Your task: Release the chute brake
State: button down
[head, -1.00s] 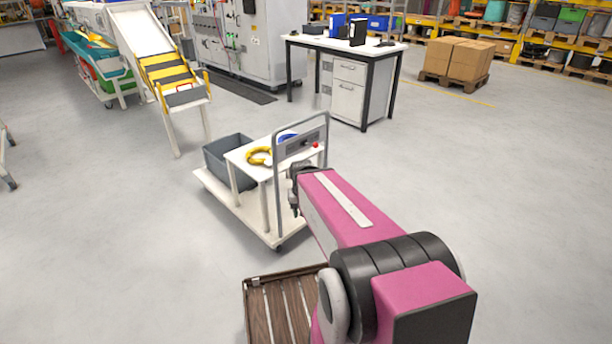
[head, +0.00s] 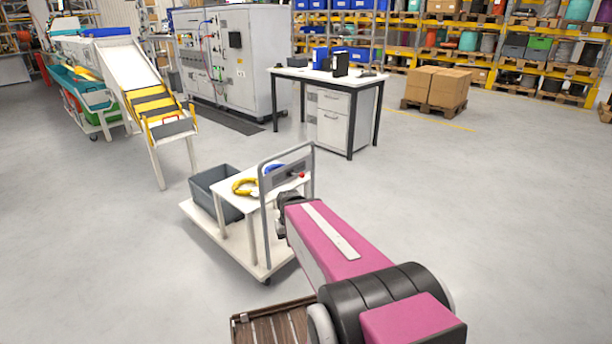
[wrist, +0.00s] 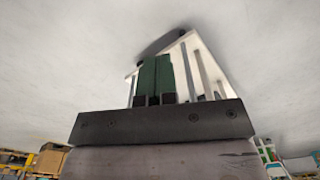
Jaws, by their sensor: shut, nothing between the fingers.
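The white chute (head: 124,66) slopes down at the left of the head view. Its lower end has yellow and black bands (head: 153,101) and a dark grey end flap (head: 173,128), with a thin red bar beside the flap. I cannot tell which part is the brake. My gripper is in the wrist view (wrist: 155,99), its two dark green fingers shut together and empty. In the head view it is mostly hidden at the far end of my pink arm, close to the white cart (head: 213,227), well short of the chute.
The cart carries a grey bin (head: 211,184), a yellow coil (head: 244,187) and a panel with a red knob (head: 301,174). It stands between my arm and the chute. Behind are a desk (head: 352,86), a grey cabinet (head: 248,49) and boxes on a pallet (head: 436,87). Floor right is clear.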

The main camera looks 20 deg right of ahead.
jog(key=w+d+r+n+y, duration=0.1)
jog(key=w+d+r, duration=0.35)
jog(key=w, duration=0.45)
jog(key=w+d+r+n+y, duration=0.1)
jog(key=w+d+r+y, duration=0.15)
jog(key=w+d, duration=0.4)
jog(key=w+d+r+n+t+y, duration=0.1)
jog(key=w+d+r+n+t, duration=0.1)
jog(key=w+d+r, duration=1.1)
jog(key=shift+w+r+y, duration=0.2)
jog(key=shift+r+y, duration=0.15)
jog(key=shift+r, duration=0.4)
send_near(302, 175)
jog(key=w+d+f, duration=0.2)
jog(key=w+f, duration=0.2)
jog(key=f, duration=0.1)
jog(key=shift+s+a+f+t, duration=0.2)
jog(key=shift+a+f, duration=0.25)
jog(key=shift+a, duration=0.3)
jog(key=shift+s+a+f+t, duration=0.1)
jog(key=shift+s+a+f, duration=0.3)
jog(key=shift+a, duration=0.4)
